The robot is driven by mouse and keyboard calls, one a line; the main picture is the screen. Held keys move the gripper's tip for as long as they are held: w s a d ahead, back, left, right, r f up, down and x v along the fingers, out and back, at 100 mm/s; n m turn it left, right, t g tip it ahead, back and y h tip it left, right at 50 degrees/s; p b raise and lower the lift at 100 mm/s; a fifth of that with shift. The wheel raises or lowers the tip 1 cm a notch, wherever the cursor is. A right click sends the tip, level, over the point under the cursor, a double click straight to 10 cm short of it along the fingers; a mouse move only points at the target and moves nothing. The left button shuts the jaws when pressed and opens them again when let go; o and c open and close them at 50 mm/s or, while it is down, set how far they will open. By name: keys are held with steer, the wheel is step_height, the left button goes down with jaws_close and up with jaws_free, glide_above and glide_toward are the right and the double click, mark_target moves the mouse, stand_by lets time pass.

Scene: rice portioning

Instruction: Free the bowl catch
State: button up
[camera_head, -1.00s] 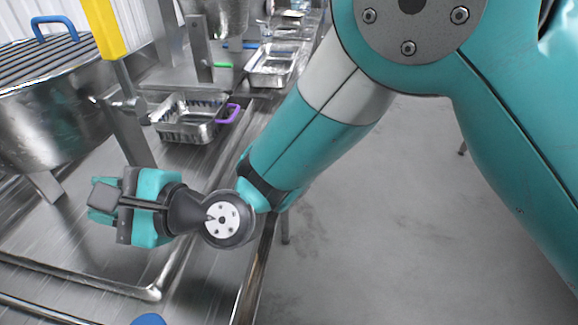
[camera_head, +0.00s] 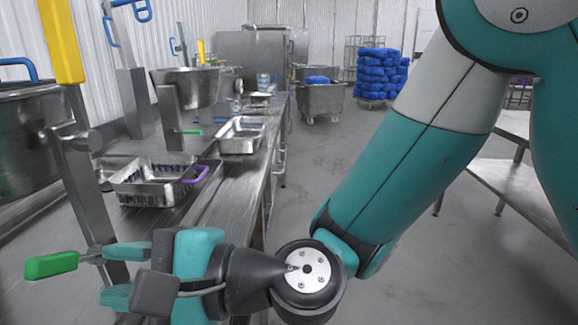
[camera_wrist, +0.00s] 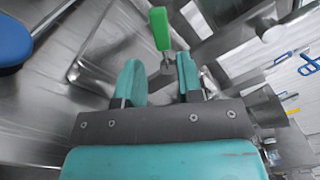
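The catch shows as a green handle (camera_head: 52,264) on a metal rod, beside an upright steel post with a yellow top (camera_head: 62,40). The handle also shows in the wrist view (camera_wrist: 159,29), just past my fingertips. My gripper (camera_head: 112,274) is open, with its two teal fingers apart. In the wrist view, the handle's rod lies in line with the gap between the fingers (camera_wrist: 160,75); I cannot tell whether they touch it. A large steel bowl (camera_head: 28,140) stands behind the post at the left, partly cut off by the picture edge.
A steel pan with a purple handle (camera_head: 150,188) and another steel pan (camera_head: 240,136) sit on the long steel counter (camera_head: 225,195). A second bowl (camera_head: 185,86) stands farther back. A cart (camera_head: 322,100) stands far off.

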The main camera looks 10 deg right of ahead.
steer(key=s+d+b, duration=0.1)
steer(key=d+b, duration=0.6)
steer(key=s+d+r+n+g+h+p, duration=0.2)
steer(key=d+r+n+h+p, duration=0.9)
steer(key=n+p, duration=0.6)
steer(key=d+r+p, duration=0.2)
steer(key=d+p, duration=0.1)
steer(key=p, duration=0.5)
steer(key=shift+d+r+n+g, duration=0.25)
steer(key=shift+r+n+g, duration=0.05)
steer(key=shift+r+n, duration=0.1)
steer(key=shift+s, duration=0.1)
steer(key=shift+o, duration=1.4)
